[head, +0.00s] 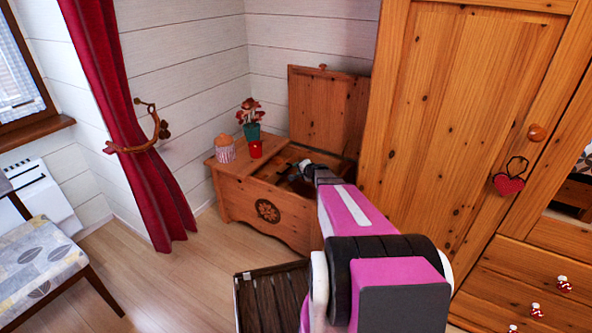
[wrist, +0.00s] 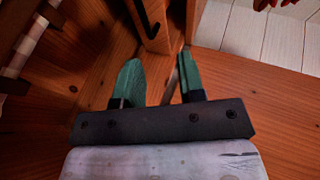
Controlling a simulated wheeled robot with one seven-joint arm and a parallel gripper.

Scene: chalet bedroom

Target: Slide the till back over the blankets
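The wooden chest (head: 236,203) stands in the corner with its lid (head: 315,105) raised at the back. My arm reaches over its front and my gripper (head: 303,170) is at the chest's opening, small and partly hidden by the arm. In the wrist view my gripper (wrist: 160,78) has green fingers standing apart, with bare wood showing between them. A wooden bar (wrist: 153,22) lies just beyond the fingertips; it may be part of the till, but I cannot tell. A strip of checked cloth (wrist: 24,48) shows at the left, perhaps a blanket. Contact with the bar is unclear.
A striped pot (head: 226,152), a green pot with red flowers (head: 251,131) and a red cup (head: 256,149) stand on the chest's left top. A wardrobe (head: 450,110) is close on the right. A dark slatted crate (head: 270,296) sits on the floor in front; floor is free at left.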

